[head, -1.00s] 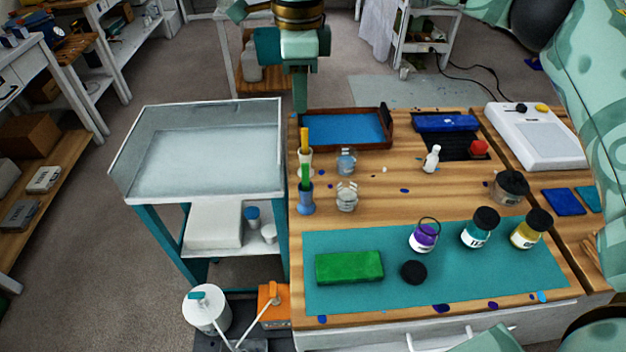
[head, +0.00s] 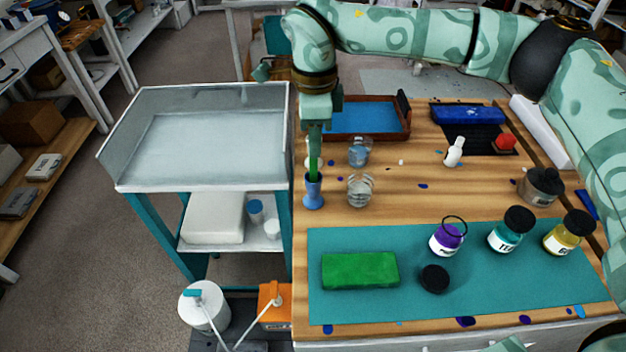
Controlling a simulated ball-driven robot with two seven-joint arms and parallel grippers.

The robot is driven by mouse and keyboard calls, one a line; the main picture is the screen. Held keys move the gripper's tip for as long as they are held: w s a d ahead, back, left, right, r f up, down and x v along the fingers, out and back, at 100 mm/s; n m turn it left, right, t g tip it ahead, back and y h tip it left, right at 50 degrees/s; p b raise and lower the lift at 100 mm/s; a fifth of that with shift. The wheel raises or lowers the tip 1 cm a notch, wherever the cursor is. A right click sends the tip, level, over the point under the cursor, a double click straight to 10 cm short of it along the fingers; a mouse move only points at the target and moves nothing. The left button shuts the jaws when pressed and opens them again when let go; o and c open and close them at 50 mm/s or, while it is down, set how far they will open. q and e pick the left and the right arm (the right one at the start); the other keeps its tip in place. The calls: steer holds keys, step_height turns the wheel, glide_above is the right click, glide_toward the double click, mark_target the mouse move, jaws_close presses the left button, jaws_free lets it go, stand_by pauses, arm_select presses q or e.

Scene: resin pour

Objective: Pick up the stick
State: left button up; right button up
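A green stick (head: 314,169) stands upright in a small blue holder (head: 313,192) near the left edge of the wooden workbench. My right gripper (head: 314,146) points straight down at the top of this stick, which it partly covers. I see the fingers edge-on, so I cannot tell whether they are closed on the stick. The yellow stick seen earlier is hidden behind my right gripper. My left gripper is not in view.
Two clear cups, the nearer one (head: 360,190) and the farther one (head: 359,152), stand just right of the holder. A teal mat (head: 450,290) carries a green block (head: 360,270), a black lid (head: 434,278) and several jars. A grey-white tray cart (head: 205,150) stands left of the bench.

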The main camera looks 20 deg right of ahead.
steer(key=b, duration=0.2)
glide_above(313, 177)
step_height(313, 177, down, 4)
steer(key=f, duration=0.1)
steer(key=shift+w+d+f, duration=0.1)
steer(key=shift+w+f, duration=0.05)
steer(key=shift+w, duration=0.1)
jaws_close()
steer(key=shift+s, duration=0.1)
